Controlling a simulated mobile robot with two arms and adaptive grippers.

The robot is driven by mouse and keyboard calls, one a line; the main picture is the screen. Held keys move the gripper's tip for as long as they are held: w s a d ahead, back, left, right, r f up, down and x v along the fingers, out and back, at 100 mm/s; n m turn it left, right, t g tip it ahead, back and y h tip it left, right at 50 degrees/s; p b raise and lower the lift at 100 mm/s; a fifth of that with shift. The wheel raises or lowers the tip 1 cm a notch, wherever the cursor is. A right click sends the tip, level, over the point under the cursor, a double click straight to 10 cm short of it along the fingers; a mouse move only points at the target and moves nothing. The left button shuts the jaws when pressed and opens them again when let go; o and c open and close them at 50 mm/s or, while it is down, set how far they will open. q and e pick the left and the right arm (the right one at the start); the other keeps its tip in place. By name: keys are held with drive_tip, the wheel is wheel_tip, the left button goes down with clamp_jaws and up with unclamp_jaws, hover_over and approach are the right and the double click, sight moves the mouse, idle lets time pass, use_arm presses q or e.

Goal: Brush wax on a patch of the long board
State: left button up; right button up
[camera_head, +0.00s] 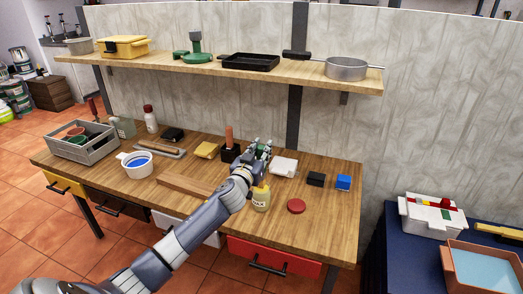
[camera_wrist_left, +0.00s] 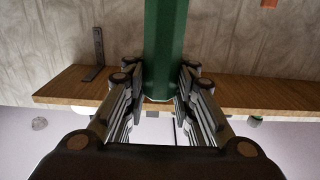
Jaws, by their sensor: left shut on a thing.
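The long board (camera_head: 186,187) is a narrow wooden strip lying flat on the workbench near its front edge. My left gripper (camera_head: 262,148) is over the back middle of the bench, to the right of and behind the board, apart from it. It is shut on a dark green, straight-sided thing (camera_wrist_left: 165,45), which stands between the fingers in the left wrist view (camera_wrist_left: 160,92); I cannot tell whether it is a brush handle. A pale yellow container (camera_head: 261,198) stands beside my forearm, with a round red disc (camera_head: 296,206) to its right. My right gripper is not in view.
A shelf (camera_head: 210,72) with pans and tools hangs above the bench.

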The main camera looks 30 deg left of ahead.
use_arm(q)
drive_tip(key=shift+r+p, duration=2.15)
drive_tip(key=shift+r, duration=0.65)
drive_tip(key=shift+d+f, duration=0.1)
drive_tip(key=shift+d, duration=0.05)
drive_tip(key=s+d+f+m+h, duration=0.1)
drive_tip(key=s+d+f+h, duration=0.1)
drive_tip(key=s+d, duration=0.4)
drive_tip(key=s+d+f+m+h, duration=0.1)
drive_tip(key=s+d+f, duration=0.2)
drive_tip(key=d, duration=0.5)
drive_tip(key=s+d+r, duration=0.2)
drive_tip(key=s+d, duration=0.2)
drive_tip(key=s, duration=0.3)
drive_tip(key=s+d+r+h, duration=0.1)
drive_tip(key=s+d+r, duration=0.2)
drive_tip(key=s+d, duration=0.2)
drive_tip(key=s, duration=0.3)
drive_tip(key=shift+d+m+t, duration=0.3)
drive_tip(key=shift+m, duration=0.1)
